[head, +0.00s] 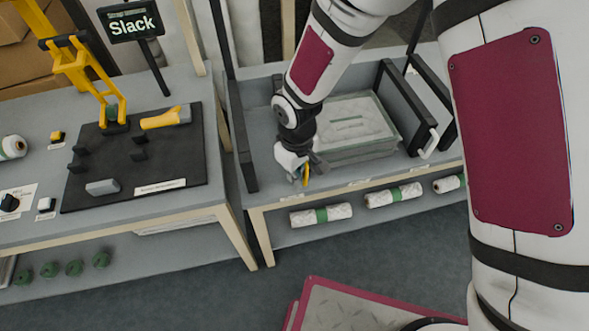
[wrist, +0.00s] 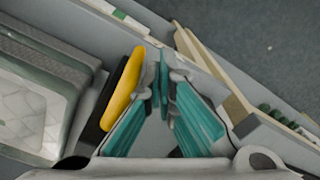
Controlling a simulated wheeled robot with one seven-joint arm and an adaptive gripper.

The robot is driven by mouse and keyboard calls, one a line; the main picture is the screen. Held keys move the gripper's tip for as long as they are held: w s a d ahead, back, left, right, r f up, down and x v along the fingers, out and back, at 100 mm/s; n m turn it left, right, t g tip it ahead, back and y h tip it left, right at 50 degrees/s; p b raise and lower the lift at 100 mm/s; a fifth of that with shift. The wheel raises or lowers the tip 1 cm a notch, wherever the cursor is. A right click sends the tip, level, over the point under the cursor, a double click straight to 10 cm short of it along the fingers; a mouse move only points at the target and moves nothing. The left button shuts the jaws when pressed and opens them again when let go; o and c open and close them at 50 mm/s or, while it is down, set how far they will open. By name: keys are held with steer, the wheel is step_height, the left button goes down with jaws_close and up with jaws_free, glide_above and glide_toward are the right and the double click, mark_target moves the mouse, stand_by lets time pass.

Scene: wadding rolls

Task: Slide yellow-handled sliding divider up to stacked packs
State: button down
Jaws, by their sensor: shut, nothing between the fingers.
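The divider's yellow handle (wrist: 124,88) stands out in the wrist view, with part of its dark panel (wrist: 106,94) beside it. In the head view the handle (head: 306,176) shows as a small yellow piece at my gripper, and the arm hides most of the divider. The stacked packs (head: 352,128) are pale, wrapped slabs to the right of my gripper. They also fill the left of the wrist view (wrist: 32,112), with a narrow gap to the divider. My gripper (wrist: 161,78) is shut and empty, beside the handle on the side away from the packs; contact is unclear.
The packs stand on a grey shelf (head: 258,183) between black uprights, with a white-handled black panel (head: 404,108) at right. Wrapped rolls (head: 320,215) lie below. A left table (head: 190,222) holds a black mat and a yellow tool. A red-edged platform (head: 345,310) is on the floor.

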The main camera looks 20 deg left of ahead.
steer(key=shift+w+d, duration=0.3)
steer(key=shift+d, duration=0.25)
steer(key=shift+a, duration=0.1)
step_height(320, 180, up, 9)
steer(key=s+a+p, duration=0.1)
steer(key=a+p, duration=0.1)
steer(key=p, duration=0.2)
steer(key=shift+s, duration=0.15)
stand_by(1.0)
stand_by(0.4)
